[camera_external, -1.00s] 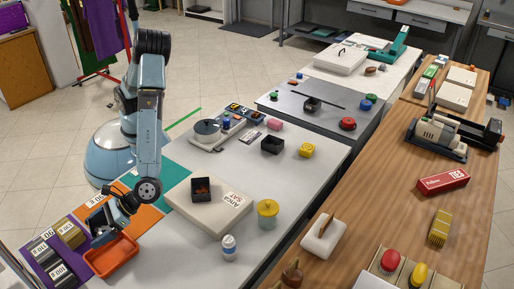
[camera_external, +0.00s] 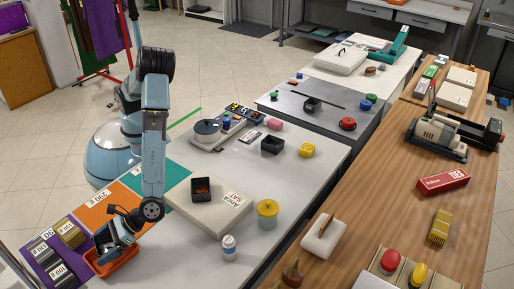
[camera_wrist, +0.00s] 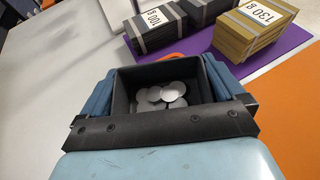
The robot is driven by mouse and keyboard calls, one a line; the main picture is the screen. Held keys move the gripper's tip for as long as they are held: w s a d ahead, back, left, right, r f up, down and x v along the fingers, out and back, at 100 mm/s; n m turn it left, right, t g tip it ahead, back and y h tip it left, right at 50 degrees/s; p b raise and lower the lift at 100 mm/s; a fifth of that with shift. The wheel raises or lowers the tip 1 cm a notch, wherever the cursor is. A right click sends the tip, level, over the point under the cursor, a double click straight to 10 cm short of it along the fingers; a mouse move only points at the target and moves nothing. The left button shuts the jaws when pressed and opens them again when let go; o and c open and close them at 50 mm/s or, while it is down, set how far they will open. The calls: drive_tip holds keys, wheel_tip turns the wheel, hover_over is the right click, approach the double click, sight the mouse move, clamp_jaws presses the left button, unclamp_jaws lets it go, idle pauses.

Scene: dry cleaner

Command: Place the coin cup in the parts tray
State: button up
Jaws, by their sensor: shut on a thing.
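The coin cup (camera_wrist: 160,104) is a dark square cup with several silver coins in it. My gripper (camera_wrist: 160,95) is shut on it, with a blue finger on each side of the cup. In the external view my gripper (camera_external: 113,240) is low over the orange parts tray (camera_external: 122,264), at the near left of the white table. The gripper hides part of the tray, and the cup is hard to make out there. I cannot tell whether the cup touches the tray floor. A bit of the tray's orange rim (camera_wrist: 174,59) shows behind the cup in the wrist view.
Banded bundles (camera_external: 70,233) lie on a purple mat left of the tray. A beige box (camera_external: 212,218) with another dark cup (camera_external: 200,189) on it stands to the right. A white bottle (camera_external: 229,247) and a yellow-lidded jar (camera_external: 267,213) are farther right.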

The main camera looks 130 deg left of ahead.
drive_tip(key=shift+f, duration=0.5)
drive_tip(key=o, duration=0.7)
